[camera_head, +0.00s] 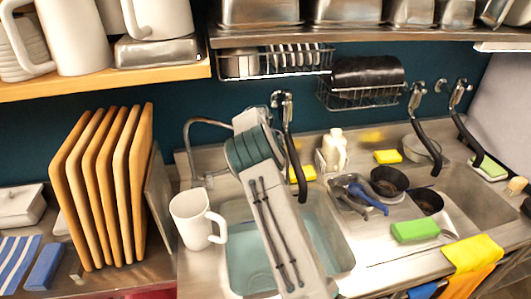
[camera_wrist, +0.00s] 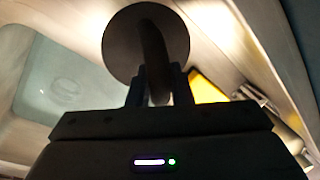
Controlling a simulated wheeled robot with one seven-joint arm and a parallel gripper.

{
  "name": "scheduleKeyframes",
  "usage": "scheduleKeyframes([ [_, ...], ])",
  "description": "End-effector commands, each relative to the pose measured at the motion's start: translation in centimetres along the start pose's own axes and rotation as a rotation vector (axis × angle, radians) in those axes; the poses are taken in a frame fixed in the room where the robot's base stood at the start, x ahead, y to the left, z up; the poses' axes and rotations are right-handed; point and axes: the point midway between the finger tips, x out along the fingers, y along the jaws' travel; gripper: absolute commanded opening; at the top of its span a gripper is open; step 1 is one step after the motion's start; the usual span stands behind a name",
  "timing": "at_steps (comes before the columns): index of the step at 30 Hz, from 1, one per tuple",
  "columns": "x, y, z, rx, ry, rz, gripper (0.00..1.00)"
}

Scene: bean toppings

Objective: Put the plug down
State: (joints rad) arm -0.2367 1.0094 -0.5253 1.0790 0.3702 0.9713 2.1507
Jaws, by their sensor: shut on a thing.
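In the wrist view a dark round plug (camera_wrist: 120,42) with a curved handle is at the top middle. My gripper (camera_wrist: 158,82) is shut on the plug's handle, and the disc shows just beyond the fingertips. A pale sink basin (camera_wrist: 45,80) with a round mark at its bottom lies to the left of the plug. In the head view the left sink basin (camera_head: 330,235) holds greenish water, and my arm crosses over it. My gripper and the plug cannot be made out in the head view.
A white mug (camera_head: 190,219) stands at the basin's left edge. Dark-handled taps (camera_head: 294,155) rise behind it. A green sponge (camera_head: 415,231), a yellow cloth (camera_head: 472,253) and dark bowls (camera_head: 388,182) are to the right. Upright wooden boards (camera_head: 105,185) stand on the left.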

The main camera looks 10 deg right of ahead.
Motion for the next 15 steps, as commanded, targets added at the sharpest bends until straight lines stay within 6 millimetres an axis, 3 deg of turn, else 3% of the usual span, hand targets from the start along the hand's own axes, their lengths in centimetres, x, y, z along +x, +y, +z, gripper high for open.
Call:
scheduleKeyframes([
  [3, -0.4, -0.1, 0.2, -0.008, 0.021, 0.022, 0.0],
  [6, 1.4, 0.5, 0.2, -0.008, 0.019, 0.021, 0.0],
  [15, 1.5, 0.3, 0.1, -0.004, 0.018, 0.019, 0.0],
])
